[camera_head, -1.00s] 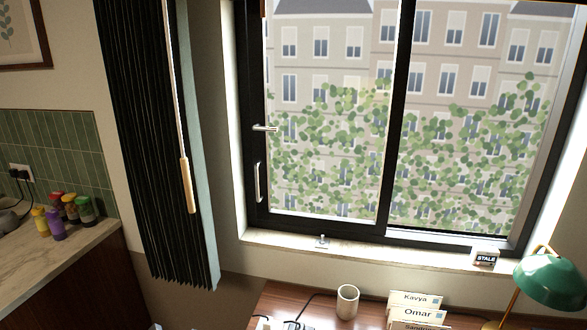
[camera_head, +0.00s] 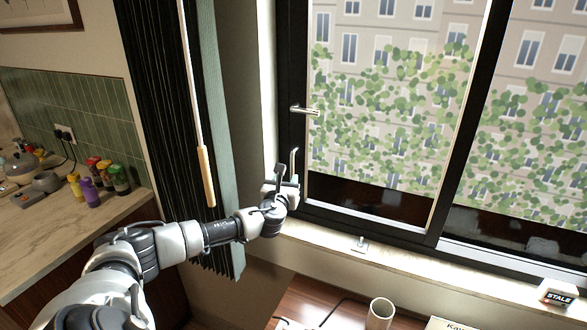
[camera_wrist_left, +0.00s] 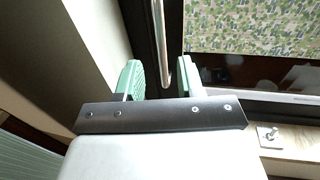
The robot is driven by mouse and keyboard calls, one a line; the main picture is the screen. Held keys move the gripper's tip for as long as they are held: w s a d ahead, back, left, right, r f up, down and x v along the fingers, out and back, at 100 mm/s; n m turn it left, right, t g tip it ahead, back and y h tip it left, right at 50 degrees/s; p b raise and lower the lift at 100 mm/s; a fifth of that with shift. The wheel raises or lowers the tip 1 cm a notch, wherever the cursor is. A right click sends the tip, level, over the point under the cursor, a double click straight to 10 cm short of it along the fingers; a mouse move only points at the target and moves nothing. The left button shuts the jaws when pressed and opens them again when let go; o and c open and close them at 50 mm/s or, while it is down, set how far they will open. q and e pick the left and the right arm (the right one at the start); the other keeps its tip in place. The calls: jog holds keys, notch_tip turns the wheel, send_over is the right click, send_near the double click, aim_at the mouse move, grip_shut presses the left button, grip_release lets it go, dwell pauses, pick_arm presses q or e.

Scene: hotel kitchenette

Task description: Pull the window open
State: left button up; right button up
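The black-framed window (camera_head: 444,190) fills the upper right of the head view, with a facade and greenery behind the glass. On the left sash's left stile are a horizontal lever handle (camera_head: 304,110) and, below it, a vertical metal pull handle (camera_head: 294,160). My left gripper (camera_head: 284,183) is at the lower part of the pull handle. In the left wrist view, the pull handle (camera_wrist_left: 160,45) runs down between the two green-padded fingers of my open gripper (camera_wrist_left: 160,78), apart from both pads. My right gripper is out of view.
A black curtain (camera_head: 160,120) with a wooden-ended rod (camera_head: 205,175) hangs left of the window. Below is a desk with a cup (camera_head: 380,313). A counter (camera_head: 60,225) stands left.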

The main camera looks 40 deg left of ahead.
aim_at(292, 172)
pick_arm(q)
jog(key=x, duration=0.4)
jog(key=shift+w+f, duration=0.15)
jog(key=shift+w, duration=0.1)
jog(key=shift+w+a, duration=0.35)
jog(key=shift+w, duration=0.2)
jog(key=shift+w+a, duration=0.15)
jog(key=shift+w, duration=0.25)
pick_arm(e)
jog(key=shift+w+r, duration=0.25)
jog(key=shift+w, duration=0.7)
pick_arm(q)
jog(key=shift+c, duration=0.5)
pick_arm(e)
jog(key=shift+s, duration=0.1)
pick_arm(q)
grip_shut()
